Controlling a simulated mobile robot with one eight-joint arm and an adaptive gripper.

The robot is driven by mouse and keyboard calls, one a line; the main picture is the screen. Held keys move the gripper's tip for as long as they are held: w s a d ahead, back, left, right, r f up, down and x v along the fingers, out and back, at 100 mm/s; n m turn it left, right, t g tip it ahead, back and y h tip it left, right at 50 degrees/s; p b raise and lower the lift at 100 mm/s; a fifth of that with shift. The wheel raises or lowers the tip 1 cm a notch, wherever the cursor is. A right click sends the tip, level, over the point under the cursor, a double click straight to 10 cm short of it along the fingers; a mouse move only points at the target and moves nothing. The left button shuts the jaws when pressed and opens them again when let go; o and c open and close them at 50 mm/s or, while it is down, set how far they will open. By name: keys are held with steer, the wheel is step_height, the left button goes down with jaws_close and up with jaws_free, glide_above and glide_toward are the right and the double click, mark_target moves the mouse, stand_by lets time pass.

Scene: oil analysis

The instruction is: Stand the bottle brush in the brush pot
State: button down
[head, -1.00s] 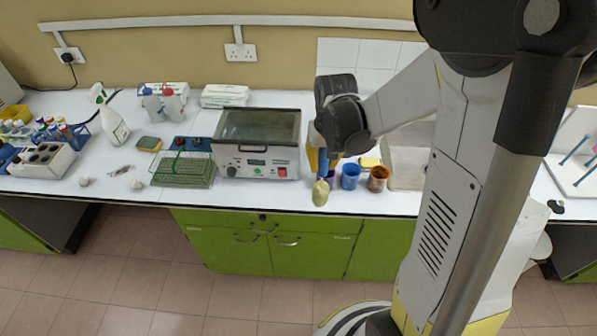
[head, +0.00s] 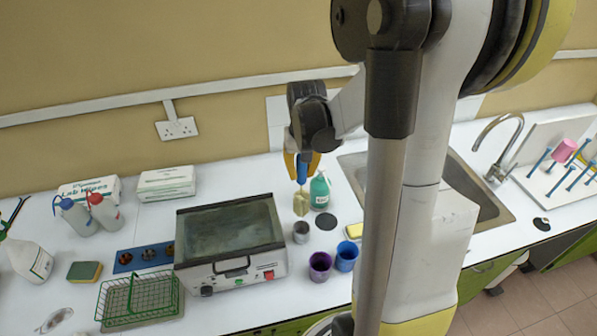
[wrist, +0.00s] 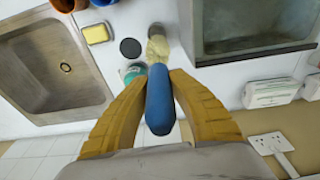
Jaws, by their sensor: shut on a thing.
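My gripper (head: 302,163) is shut on the blue handle of the bottle brush (head: 301,203). The brush hangs upright with its cream bristle head down. In the wrist view, my gripper (wrist: 166,80) has its yellow fingers on both sides of the blue handle (wrist: 160,105), and the bristles point away from the camera. A small grey pot (head: 301,232) stands on the bench just below the bristle head in the head view. The bristles look above and behind its rim, apart from it. A purple cup (head: 320,266) and a blue cup (head: 346,257) stand nearer the front edge; no label shows which is the brush pot.
A green bottle (head: 320,190) stands close to the brush's right. A black disc (head: 326,221) and yellow sponge (head: 354,231) lie beside it. The water bath (head: 231,246) is at left, the sink (head: 450,172) at right. An orange cup (wrist: 62,4) shows in the wrist view.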

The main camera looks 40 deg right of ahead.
mark_target(302, 195)
steer(key=shift+s+f, duration=0.1)
steer(key=shift+f, duration=0.05)
steer(key=shift+s+f+b, duration=0.15)
steer(key=shift+f+b, duration=0.6)
steer(key=shift+f, duration=0.05)
step_height(302, 195, down, 9)
steer(key=b, duration=0.7)
steer(key=shift+f, duration=0.2)
steer(key=c, duration=1.2)
jaws_free()
steer(key=shift+c, duration=0.2)
steer(key=shift+r, duration=0.1)
steer(key=r, duration=0.4)
steer(key=s+r, duration=0.1)
steer(key=r, duration=0.6)
steer(key=shift+s+a+r, duration=0.25)
steer(key=shift+a+r, duration=0.15)
steer(key=shift+b, duration=0.3)
